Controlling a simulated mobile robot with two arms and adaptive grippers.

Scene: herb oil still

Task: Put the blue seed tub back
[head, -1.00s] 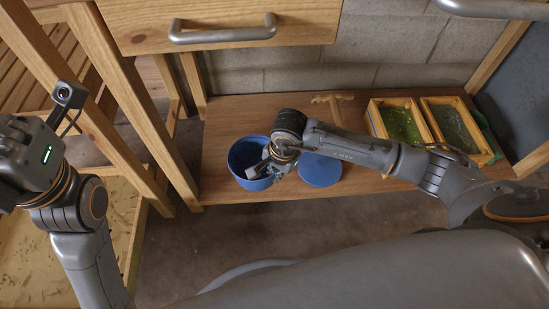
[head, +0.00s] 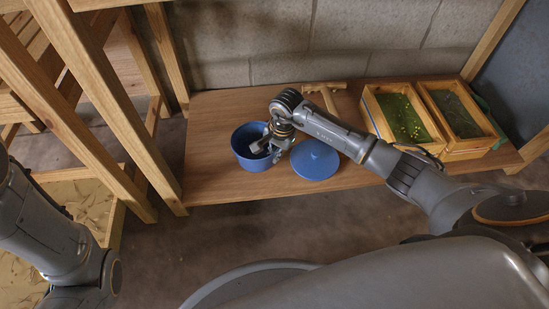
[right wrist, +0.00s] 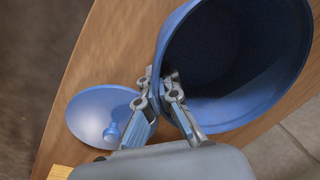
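The blue seed tub (head: 242,152) stands open and upright on a low wooden shelf. Its wide mouth and dark inside fill the upper right of the right wrist view (right wrist: 290,95). Its round blue lid (head: 316,160), with a knob, lies beside it on the shelf, and in the right wrist view (right wrist: 88,112). My right gripper (head: 270,150) is at the tub's right rim. In the right wrist view its fingertips (right wrist: 158,82) are a little apart on either side of the tub's rim; I cannot tell whether they press on it. My left gripper is out of view.
Two wooden trays, one with green liquid and yellow bits (head: 404,118), one darker (head: 455,115), stand on the shelf's right (head: 210,175). A wooden T-shaped tool (head: 325,92) lies behind the lid. Wooden posts (head: 120,110) rise at the left; a block wall (head: 330,40) is behind.

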